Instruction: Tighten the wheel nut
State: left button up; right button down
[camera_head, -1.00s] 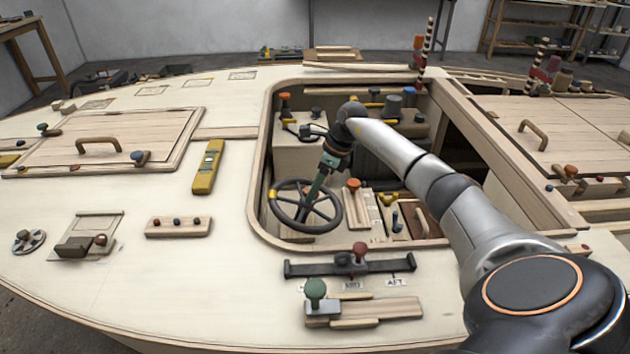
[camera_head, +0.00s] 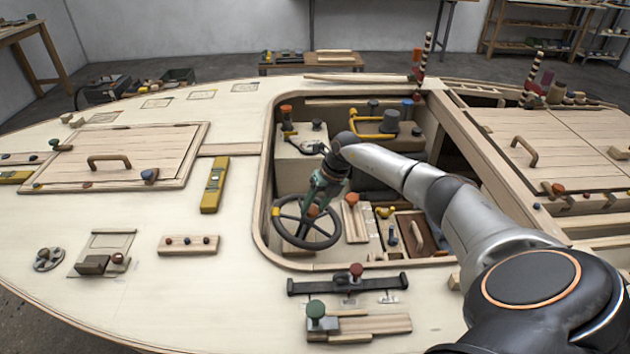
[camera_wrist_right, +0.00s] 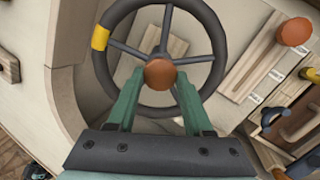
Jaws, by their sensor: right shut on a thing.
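The dark steering wheel (camera_head: 334,236) with several spokes is in the cockpit opening. It also shows in the right wrist view (camera_wrist_right: 216,40), with a yellow mark on its left rim. The wheel nut (camera_wrist_right: 160,74) is a round orange-brown knob at the hub. It also shows in the head view (camera_head: 312,211). My right gripper (camera_head: 313,206) reaches down to the hub from above. Its green fingers stand on both sides of the nut and are shut on it. The exact finger contact is partly hidden. My left gripper is in no view.
An orange-topped lever (camera_head: 351,200) stands just right of the wheel. A yellow curved handle (camera_head: 385,212) and a blue-topped part are farther right. The wooden coaming (camera_head: 262,195) surrounds the cockpit. A yellow spirit level (camera_head: 214,185) lies on the deck to the left.

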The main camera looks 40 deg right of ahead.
jog(key=shift+r+m+p, duration=0.1)
jog(key=shift+m+p, duration=0.35)
jog(key=shift+m, duration=0.45)
jog(key=shift+c, duration=1.5)
grip_release()
jog(key=v, duration=1.2)
jog(key=shift+r+p, duration=0.2)
jog(key=shift+p, duration=0.1)
jog(key=shift+s+a, duration=0.1)
